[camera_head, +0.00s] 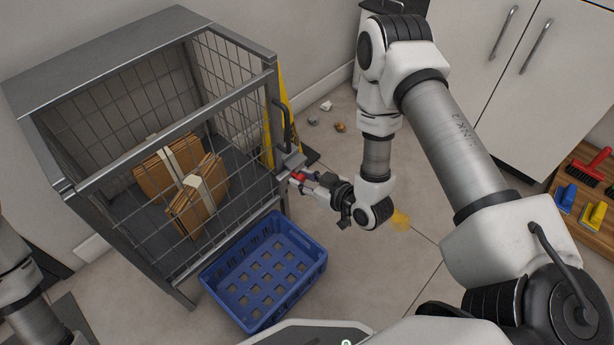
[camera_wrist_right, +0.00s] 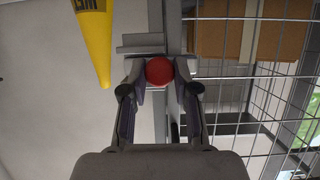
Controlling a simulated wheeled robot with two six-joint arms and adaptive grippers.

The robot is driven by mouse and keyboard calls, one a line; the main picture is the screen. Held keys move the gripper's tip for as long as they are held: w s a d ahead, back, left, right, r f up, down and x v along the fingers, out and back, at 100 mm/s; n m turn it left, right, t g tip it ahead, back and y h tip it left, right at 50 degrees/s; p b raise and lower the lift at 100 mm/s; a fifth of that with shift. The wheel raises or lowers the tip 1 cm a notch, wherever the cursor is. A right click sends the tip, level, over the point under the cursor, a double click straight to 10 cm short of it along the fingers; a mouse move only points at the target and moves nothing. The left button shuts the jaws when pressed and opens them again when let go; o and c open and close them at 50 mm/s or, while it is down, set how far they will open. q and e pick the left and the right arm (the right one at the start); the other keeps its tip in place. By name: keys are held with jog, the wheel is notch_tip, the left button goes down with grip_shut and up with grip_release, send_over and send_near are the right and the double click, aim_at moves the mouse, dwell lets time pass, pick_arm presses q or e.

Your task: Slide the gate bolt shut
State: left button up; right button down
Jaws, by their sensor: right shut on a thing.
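A grey metal cage (camera_head: 178,110) with wire mesh walls stands at the left in the head view, with a dark handle (camera_head: 286,122) on its right edge. My right gripper (camera_head: 297,177) is at that edge, below the handle. In the right wrist view the right gripper (camera_wrist_right: 159,85) has its two fingers on either side of a round red knob (camera_wrist_right: 159,71) and is shut on it. The knob sits in front of a grey metal bolt housing (camera_wrist_right: 140,48). The bolt's bar is mostly hidden, so its position cannot be told. My left gripper is out of view.
Inside the cage are strapped cardboard bundles (camera_head: 155,178). A blue crate (camera_head: 303,238) sits on the floor just below my right gripper. A yellow cone (camera_head: 275,95) stands behind the cage edge. Brushes (camera_head: 594,167) lie on a wooden board at the far right.

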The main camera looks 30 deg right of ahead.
jog(key=c, duration=1.2)
grip_release()
jog(key=shift+s+a, duration=0.1)
jog(key=shift+a, duration=0.05)
jog(key=o, duration=0.3)
jog(key=shift+a, duration=0.1)
jog(key=v, duration=1.2)
